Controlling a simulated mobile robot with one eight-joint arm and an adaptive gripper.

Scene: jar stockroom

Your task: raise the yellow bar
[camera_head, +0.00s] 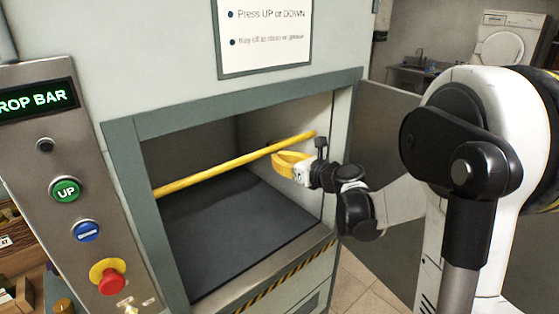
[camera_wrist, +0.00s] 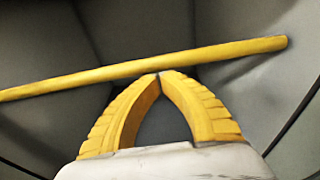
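The yellow bar (camera_head: 232,164) spans the open chamber of the cabinet, sloping up to the right in the head view. It also crosses the wrist view (camera_wrist: 100,76), rising to the right. My gripper (camera_head: 277,160) is inside the opening near the bar's right part. In the wrist view its two yellow fingers (camera_wrist: 158,76) meet at the tips, with nothing seen between them. The tips appear at the bar's lower edge. I cannot tell whether they touch it.
The panel at left has a display reading "ROP BAR" (camera_head: 37,98), a green UP button (camera_head: 66,190), a blue button (camera_head: 87,231) and a red stop knob (camera_head: 111,283). A dark floor (camera_head: 235,236) lies inside the chamber. The opening's frame (camera_head: 130,200) surrounds my gripper's space.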

